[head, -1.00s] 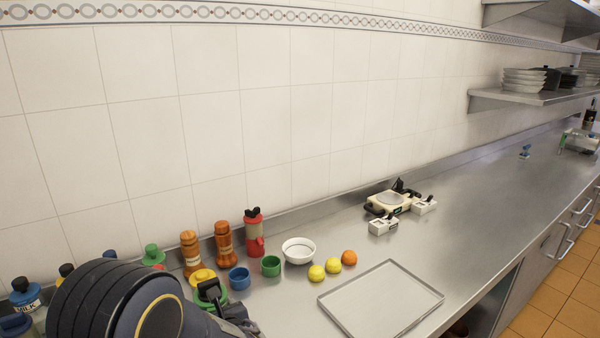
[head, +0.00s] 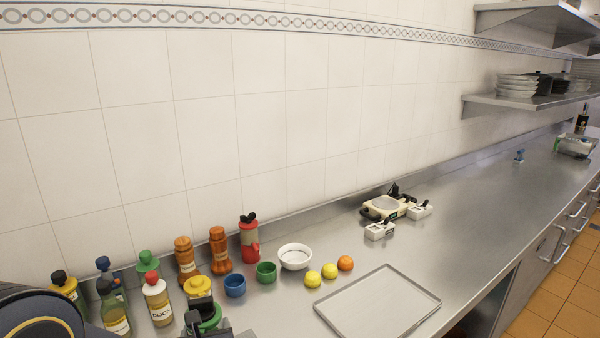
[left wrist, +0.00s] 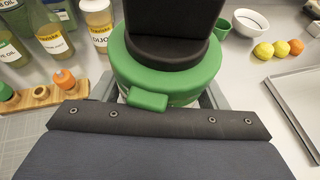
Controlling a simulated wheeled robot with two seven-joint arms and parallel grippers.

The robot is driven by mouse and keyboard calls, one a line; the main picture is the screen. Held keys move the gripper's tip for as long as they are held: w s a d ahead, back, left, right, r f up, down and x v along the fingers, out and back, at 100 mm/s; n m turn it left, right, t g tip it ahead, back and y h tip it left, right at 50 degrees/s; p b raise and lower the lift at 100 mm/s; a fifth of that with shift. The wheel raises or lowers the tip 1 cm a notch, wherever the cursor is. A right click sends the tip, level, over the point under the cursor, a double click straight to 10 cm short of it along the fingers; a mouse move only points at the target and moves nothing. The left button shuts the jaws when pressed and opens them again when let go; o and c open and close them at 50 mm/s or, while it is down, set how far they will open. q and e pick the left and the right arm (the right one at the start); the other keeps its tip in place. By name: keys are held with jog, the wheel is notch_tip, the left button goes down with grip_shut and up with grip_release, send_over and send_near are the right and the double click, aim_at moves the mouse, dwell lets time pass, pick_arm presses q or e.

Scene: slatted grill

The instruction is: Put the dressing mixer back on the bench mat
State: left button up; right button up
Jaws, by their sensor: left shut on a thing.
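The dressing mixer, with a green collar (left wrist: 165,72) and a black top, fills the upper middle of the left wrist view. My left gripper (left wrist: 160,100) is shut on it; the fingers are mostly hidden behind the mixer and the wrist plate. In the head view the mixer's green ring (head: 209,319) shows low on the left, partly covered by dark gripper parts. A pale surface with grid lines (left wrist: 22,130) at the left of the left wrist view looks like the bench mat. My right gripper is not in view.
Sauce bottles (head: 158,300) and orange grinders (head: 219,250) crowd around the mixer. Blue (head: 235,285) and green cups (head: 266,272), a white bowl (head: 295,256) and fruit (head: 329,271) stand to the right. A shallow tray (head: 425,312) lies near the front.

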aim_at(205, 319)
pick_arm(q)
notch_tip(205, 319, up, 4)
jog(key=shift+f+p, duration=0.25)
jog(key=shift+p, duration=0.75)
jog(key=shift+f, duration=0.15)
